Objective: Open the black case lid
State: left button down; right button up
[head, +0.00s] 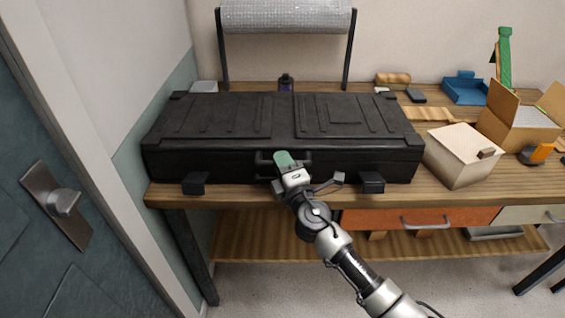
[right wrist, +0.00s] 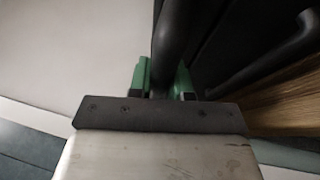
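The black case (head: 225,165) lies on the wooden workbench with its ribbed lid (head: 283,115) down. A dark handle (head: 304,162) is on the middle of its front face, with a black latch at the left (head: 195,183) and another at the right (head: 371,182). My right gripper (head: 285,159) is at the handle, its green fingertips in front of the case. In the right wrist view the green fingers (right wrist: 160,78) stand on either side of the dark handle bar (right wrist: 172,35), which fills the gap between them. My left gripper is out of view.
A cream box (head: 462,158) and an open cardboard box (head: 515,125) stand right of the case. A roll of bubble wrap (head: 287,15) hangs on a stand behind it. An orange drawer (head: 380,218) is below the bench top. A door (head: 40,240) is at the left.

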grip_shut()
